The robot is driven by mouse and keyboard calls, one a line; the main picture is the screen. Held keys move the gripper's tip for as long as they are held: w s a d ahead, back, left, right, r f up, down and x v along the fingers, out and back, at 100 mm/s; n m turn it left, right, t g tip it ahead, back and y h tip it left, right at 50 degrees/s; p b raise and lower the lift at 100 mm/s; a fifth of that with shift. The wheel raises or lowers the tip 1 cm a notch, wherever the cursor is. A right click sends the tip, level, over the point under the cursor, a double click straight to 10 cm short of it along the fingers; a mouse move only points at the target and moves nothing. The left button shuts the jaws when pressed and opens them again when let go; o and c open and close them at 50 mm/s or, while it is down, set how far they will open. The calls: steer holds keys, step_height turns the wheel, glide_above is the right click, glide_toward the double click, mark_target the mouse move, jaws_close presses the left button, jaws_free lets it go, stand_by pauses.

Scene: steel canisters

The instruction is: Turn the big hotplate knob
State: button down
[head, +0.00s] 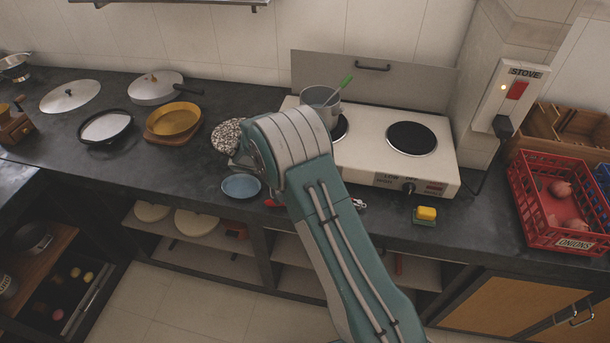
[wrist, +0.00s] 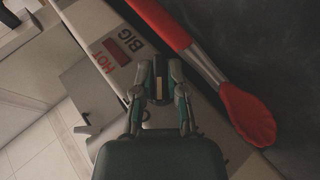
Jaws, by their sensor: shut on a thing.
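The white two-burner hotplate (head: 440,165) stands on the dark counter, and its front panel shows in the wrist view with "BIG" and "HOT" lettering beside a red mark. My gripper (wrist: 160,84) is shut on the big hotplate knob (wrist: 159,72), a dark piece between the two fingertips, beside that lettering. The fingers hide part of the knob, so its pointer cannot be read. In the head view my arm covers my gripper and this knob. Another dark knob (head: 408,188) shows on the hotplate's front further right.
A grey pot (head: 319,105) with a green-handled utensil stands on the left burner; the right burner (head: 411,138) is bare. Red tongs (wrist: 245,112) lie close beside my gripper. A blue bowl (head: 241,186), a yellow sponge (head: 426,213) and a red onion crate (head: 535,213) are nearby.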

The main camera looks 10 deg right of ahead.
steer(key=shift+w+a+f+n+g+h, duration=0.1)
steer(key=shift+n+g+h, duration=0.1)
steer(key=shift+h, duration=0.5)
steer(key=shift+w+a+n+g+h, duration=0.1)
steer(key=shift+n+h, duration=0.1)
steer(key=shift+h, duration=0.5)
steer(key=c, duration=0.7)
jaws_free()
